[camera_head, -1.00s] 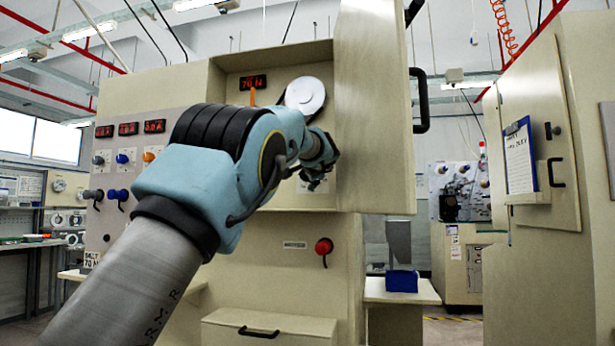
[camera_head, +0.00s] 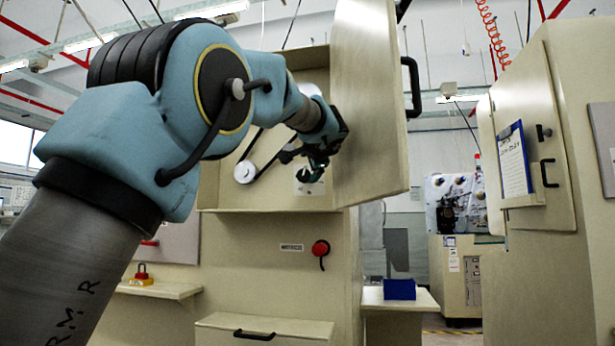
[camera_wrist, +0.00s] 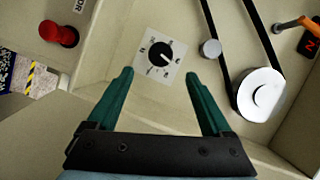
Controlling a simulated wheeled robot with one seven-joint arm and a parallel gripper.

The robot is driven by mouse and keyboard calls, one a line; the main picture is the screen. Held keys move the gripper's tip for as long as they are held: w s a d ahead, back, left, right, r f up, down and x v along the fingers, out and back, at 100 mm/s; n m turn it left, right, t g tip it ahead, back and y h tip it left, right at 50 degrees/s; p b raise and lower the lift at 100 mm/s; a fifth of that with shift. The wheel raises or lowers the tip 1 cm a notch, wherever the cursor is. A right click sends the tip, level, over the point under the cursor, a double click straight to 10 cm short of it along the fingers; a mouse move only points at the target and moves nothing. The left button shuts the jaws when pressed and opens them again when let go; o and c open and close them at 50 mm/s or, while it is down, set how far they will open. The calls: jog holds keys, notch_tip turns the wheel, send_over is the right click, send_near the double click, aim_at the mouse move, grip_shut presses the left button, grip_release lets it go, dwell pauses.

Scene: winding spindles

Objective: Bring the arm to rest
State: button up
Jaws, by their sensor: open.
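My arm reaches from the lower left across the head view to the open cabinet of the machine. My gripper (camera_head: 314,170) is in front of the cabinet opening, beside the open door (camera_head: 375,110). In the wrist view my gripper (camera_wrist: 160,85) shows two green fingers spread apart with nothing between them. A black dial on a white plate (camera_wrist: 159,54) lies beyond the fingertips, apart from them. My arm hides the upper left of the cabinet in the head view.
A belt runs around white pulleys, one small (camera_head: 244,172) and one large (camera_wrist: 260,94). An orange lever (camera_wrist: 297,23) is near them. A red knob (camera_head: 320,248) is below the cabinet. A blue box (camera_head: 399,289) sits on a side shelf. A clipboard (camera_head: 512,160) hangs at right.

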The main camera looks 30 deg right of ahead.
jog(key=shift+s+a, duration=0.1)
jog(key=shift+s, duration=0.05)
dwell(0.4)
jog(key=w+a+f+n+g+y, duration=0.2)
jog(key=w+a+f, duration=0.2)
jog(key=a+f, duration=0.25)
jog(key=w+a+f+n+g+y, duration=0.1)
jog(key=w+a+f, duration=0.2)
jog(key=a+f, duration=0.35)
jog(key=a+f+n+g+y, duration=0.1)
jog(key=a+f+n+g, duration=0.15)
jog(key=a+f, duration=0.6)
jog(key=a+f+n+g+y, duration=0.1)
jog(key=a+f+n+g, duration=0.15)
jog(key=a+f, duration=0.6)
jog(key=s+a+f+n+g+y, duration=0.1)
jog(key=s+a+f+n+g, duration=0.3)
jog(key=s+a+f, duration=0.65)
jog(key=s+a+f+n+g, duration=0.2)
jog(key=s+a+f+n, duration=0.4)
jog(key=s+f, duration=0.65)
notch_tip(320, 180, up, 14)
jog(key=s+a+p, duration=0.1)
jog(key=p, duration=1.3)
jog(key=shift+s+a+r+p, duration=0.15)
jog(key=shift+a+r+p, duration=0.1)
jog(key=shift+p, duration=0.15)
